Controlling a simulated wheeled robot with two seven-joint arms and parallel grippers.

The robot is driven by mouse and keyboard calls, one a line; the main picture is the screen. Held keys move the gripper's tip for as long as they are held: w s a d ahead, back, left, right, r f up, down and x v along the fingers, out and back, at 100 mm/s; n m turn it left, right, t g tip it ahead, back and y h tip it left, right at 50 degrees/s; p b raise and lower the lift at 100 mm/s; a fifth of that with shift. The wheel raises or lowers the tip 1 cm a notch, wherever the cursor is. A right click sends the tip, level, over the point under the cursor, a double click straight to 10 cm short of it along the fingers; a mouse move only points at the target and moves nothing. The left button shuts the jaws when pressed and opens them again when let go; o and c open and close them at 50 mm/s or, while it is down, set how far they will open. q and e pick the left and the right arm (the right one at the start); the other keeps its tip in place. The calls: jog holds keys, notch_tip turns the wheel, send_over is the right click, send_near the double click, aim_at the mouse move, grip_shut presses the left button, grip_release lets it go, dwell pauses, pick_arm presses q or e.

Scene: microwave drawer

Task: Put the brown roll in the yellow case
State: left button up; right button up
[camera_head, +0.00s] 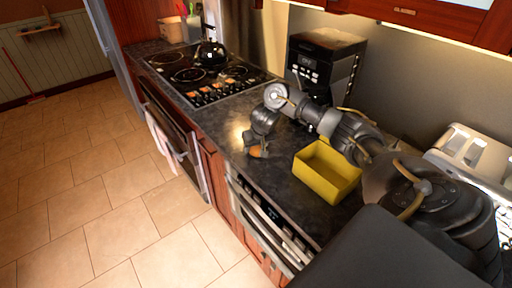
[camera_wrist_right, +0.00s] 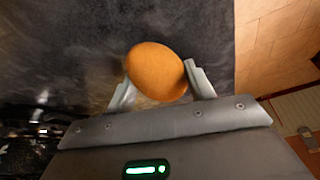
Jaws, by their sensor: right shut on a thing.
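The brown roll (camera_wrist_right: 156,72) is round and orange-brown, held between the two fingers of my right gripper (camera_wrist_right: 160,84) in the right wrist view. In the head view the roll (camera_head: 257,152) shows as a small patch under my right gripper (camera_head: 255,146), over the dark counter near its front edge. I cannot tell whether the roll touches the counter. The yellow case (camera_head: 326,178) is an open box on the counter, to the right of the gripper. Its visible inside looks empty. My left gripper is not in view.
A stove (camera_head: 205,75) with a black kettle (camera_head: 211,54) lies at the back left. A black coffee machine (camera_head: 322,62) stands behind the case. A white toaster-like rack (camera_head: 474,150) is at the right. The tiled floor (camera_head: 110,190) is open at the left.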

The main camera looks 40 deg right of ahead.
jog(key=o, duration=1)
jog(key=shift+f, duration=0.15)
jog(key=shift+c, duration=0.2)
jog(key=shift+r, duration=0.35)
jog(key=p+v, duration=0.6)
jog(key=v, duration=0.5)
jog(key=shift+s+r, duration=0.25)
jog(key=shift+r, duration=0.05)
